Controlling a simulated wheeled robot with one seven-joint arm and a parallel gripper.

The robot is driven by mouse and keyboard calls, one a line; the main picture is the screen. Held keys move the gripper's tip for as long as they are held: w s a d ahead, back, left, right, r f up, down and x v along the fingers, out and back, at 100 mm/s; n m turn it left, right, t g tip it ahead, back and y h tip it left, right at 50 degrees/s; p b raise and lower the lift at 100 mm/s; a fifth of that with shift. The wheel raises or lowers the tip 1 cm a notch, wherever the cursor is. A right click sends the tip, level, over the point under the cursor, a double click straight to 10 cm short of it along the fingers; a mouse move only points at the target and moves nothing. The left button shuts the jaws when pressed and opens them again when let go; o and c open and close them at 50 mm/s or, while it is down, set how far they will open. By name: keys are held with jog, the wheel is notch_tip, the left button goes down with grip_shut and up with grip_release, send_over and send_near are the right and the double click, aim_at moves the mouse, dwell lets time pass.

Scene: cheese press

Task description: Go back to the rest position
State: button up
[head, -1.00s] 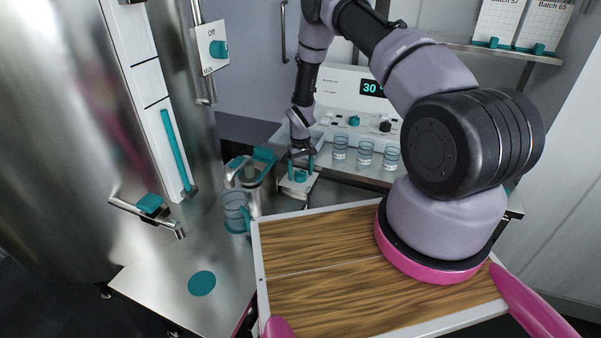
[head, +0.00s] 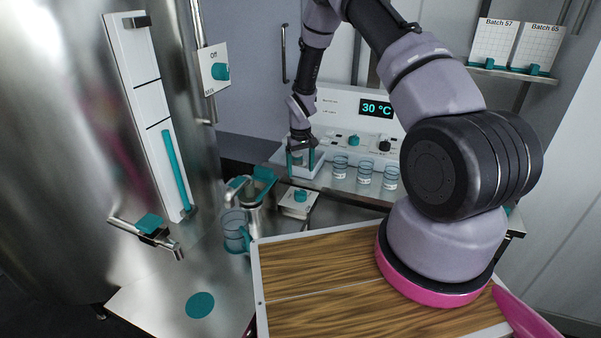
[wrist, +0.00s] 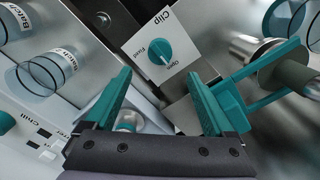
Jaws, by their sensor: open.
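My gripper (head: 301,163) is open and empty at the end of my arm, above and behind a white plate with a teal knob (head: 300,196). In the wrist view, my gripper's teal fingers (wrist: 161,88) are spread wide with nothing held between them. Beyond the fingertips, the wrist view shows the knob (wrist: 160,51) on its white plate marked "Clip"; the fingers are apart from it. I cannot tell for sure which mark the knob points to.
Three labelled beakers (head: 364,173) stand on the shelf right of my gripper, before a panel reading 30 °C (head: 377,109). A jug (head: 236,231) stands at left beside a metal vessel with a teal-handled lid (head: 263,185).

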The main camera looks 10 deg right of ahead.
jog(key=s+d+r+m+t, duration=0.1)
jog(key=s+r, duration=0.1)
jog(key=r, duration=0.9)
jog(key=s+d+r+m+t, duration=0.1)
jog(key=s+d+r, duration=0.1)
jog(key=r, duration=0.9)
jog(key=s+d+r+m+t, duration=0.1)
jog(key=s+r, duration=0.2)
jog(key=r, duration=0.9)
jog(key=s+r+m+t, duration=0.1)
jog(key=s+r, duration=0.4)
jog(key=s, duration=0.3)
jog(key=s+d+r+m+t+y, duration=0.1)
jog(key=s+r, duration=0.4)
jog(key=s, duration=0.3)
jog(key=s+r+m+t+y, duration=0.1)
jog(key=s+r+t, duration=0.1)
jog(key=s+r, duration=0.3)
jog(key=s, duration=0.3)
jog(key=shift+s+d+m, duration=0.2)
jog(key=shift+d+m, duration=0.1)
jog(key=shift+d, duration=0.05)
